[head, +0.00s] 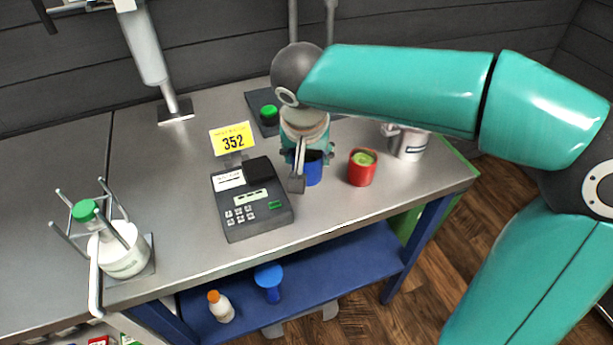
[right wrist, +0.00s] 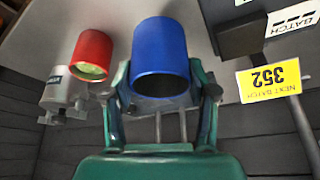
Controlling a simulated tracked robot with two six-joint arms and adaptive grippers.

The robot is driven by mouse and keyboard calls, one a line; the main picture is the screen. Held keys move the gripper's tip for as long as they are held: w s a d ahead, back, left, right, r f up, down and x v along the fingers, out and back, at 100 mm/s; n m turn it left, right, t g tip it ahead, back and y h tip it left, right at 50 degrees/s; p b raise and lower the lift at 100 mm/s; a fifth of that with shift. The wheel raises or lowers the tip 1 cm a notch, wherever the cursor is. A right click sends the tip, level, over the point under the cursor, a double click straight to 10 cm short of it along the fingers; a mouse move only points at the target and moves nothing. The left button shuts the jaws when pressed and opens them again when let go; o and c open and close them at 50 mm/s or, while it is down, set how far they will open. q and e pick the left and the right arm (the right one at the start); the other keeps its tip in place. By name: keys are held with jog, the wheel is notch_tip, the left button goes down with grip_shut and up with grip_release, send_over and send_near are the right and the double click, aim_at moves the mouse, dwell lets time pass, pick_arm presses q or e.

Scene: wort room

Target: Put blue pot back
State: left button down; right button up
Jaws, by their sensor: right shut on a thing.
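The blue pot (head: 313,172) is upright at the work table (head: 170,190), just right of the grey keypad device. In the right wrist view the blue pot (right wrist: 160,50) sits between the two fingers, its open mouth facing the camera and its inside dark. My right gripper (head: 304,165) reaches down from behind and is shut on it; the gripper hides part of the pot in the head view. I cannot tell whether the pot's bottom touches the table. My left gripper is not in view.
A red pot (head: 361,172) with green contents stands close right of the blue pot. A grey metal container (head: 411,146) is beyond it. The keypad device (head: 250,205) with a yellow 352 sign (head: 232,139) is left. A green knob (head: 268,111) sits behind. A caged flask (head: 122,252) is far left.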

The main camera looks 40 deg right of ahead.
jog(key=shift+f, duration=2.7)
jog(key=shift+f+b, duration=0.1)
jog(key=shift+b, duration=0.25)
jog(key=o, duration=1.4)
jog(key=shift+r, duration=0.3)
jog(key=p+v, duration=0.1)
jog(key=v, duration=1)
jog(key=shift+s+a+r, duration=0.15)
jog(key=shift+r, duration=0.1)
